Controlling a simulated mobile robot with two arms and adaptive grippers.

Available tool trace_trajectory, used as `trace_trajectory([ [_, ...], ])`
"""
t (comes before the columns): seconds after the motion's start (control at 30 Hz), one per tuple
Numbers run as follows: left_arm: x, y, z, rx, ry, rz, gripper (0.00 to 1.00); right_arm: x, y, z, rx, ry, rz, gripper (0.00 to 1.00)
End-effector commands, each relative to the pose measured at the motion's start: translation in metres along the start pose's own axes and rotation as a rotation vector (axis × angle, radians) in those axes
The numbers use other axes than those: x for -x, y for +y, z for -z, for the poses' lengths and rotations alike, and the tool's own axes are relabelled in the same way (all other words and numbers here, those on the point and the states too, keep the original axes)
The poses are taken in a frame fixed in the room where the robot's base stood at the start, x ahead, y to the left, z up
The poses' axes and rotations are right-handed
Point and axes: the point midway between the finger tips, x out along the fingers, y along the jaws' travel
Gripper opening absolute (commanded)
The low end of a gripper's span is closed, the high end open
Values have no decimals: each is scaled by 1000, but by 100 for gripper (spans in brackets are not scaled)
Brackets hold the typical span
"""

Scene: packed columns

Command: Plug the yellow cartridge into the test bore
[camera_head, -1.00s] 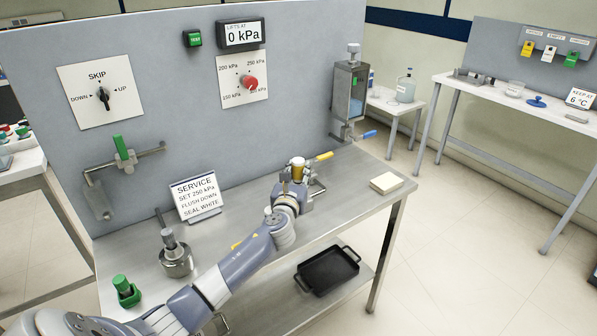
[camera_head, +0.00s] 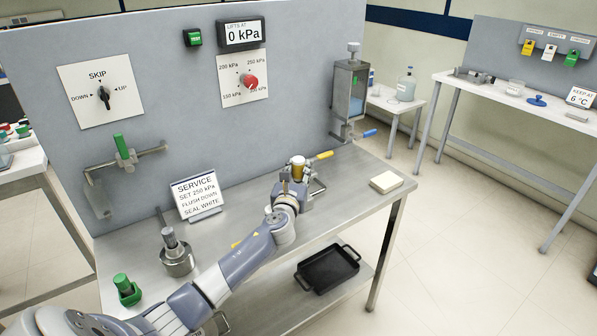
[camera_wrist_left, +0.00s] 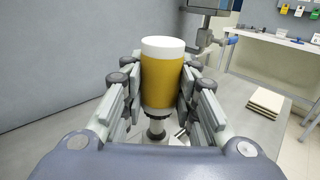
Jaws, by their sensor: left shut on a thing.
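The yellow cartridge (camera_head: 298,172) has a white top and stands upright over the right part of the steel bench. My left gripper (camera_head: 295,184) is shut on it from the near side. In the left wrist view, the cartridge (camera_wrist_left: 162,82) sits between the two fingers. Below it show a dark round part (camera_wrist_left: 156,124) and bright metal; I cannot tell whether the cartridge touches them. The bore opening itself is not visible. My right gripper is not in view.
A tank with a blue lever (camera_head: 349,95) is on the panel's right end. A pale block (camera_head: 386,182) lies near the bench's right edge. The front right bench is clear.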

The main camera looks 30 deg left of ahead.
Motion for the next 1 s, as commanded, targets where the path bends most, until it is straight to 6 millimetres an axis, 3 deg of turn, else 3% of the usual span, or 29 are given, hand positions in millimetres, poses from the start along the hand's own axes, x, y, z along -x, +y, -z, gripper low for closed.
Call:
trace_trajectory([
  [1.0,2,0,10,0,14,0,3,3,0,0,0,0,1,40],
])
